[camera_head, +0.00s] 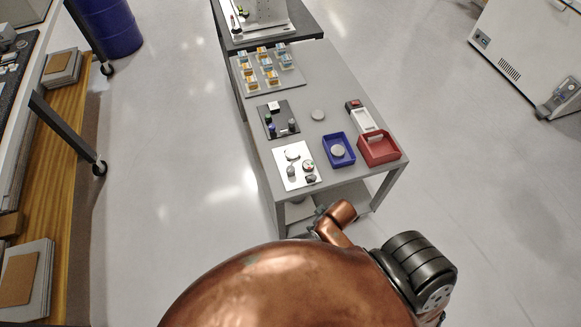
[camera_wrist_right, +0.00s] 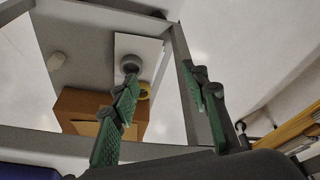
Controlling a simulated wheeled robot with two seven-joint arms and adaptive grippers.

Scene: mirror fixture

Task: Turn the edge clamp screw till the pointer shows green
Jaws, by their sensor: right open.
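In the head view a white plate (camera_head: 281,158) lies at the table's near left corner. It bears a pale round disc (camera_head: 292,154), a small round dial (camera_head: 308,165) with some red on it, a grey knob (camera_head: 291,171) and a dark block (camera_head: 311,179) at its near edge. I cannot tell which part is the clamp screw, and the pointer is too small to read. My right gripper (camera_head: 319,214) is by the table's near edge, apart from the plate. In the right wrist view its green-padded fingers (camera_wrist_right: 160,70) stand apart with nothing between them. My left gripper is out of view.
A blue tray (camera_head: 351,158) with a grey disc and a red crate (camera_head: 397,156) stand right of the plate. A dark tray (camera_head: 267,125) lies behind it. In the right wrist view a brown box (camera_wrist_right: 80,105) is beyond the fingers. Open floor lies left of the table.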

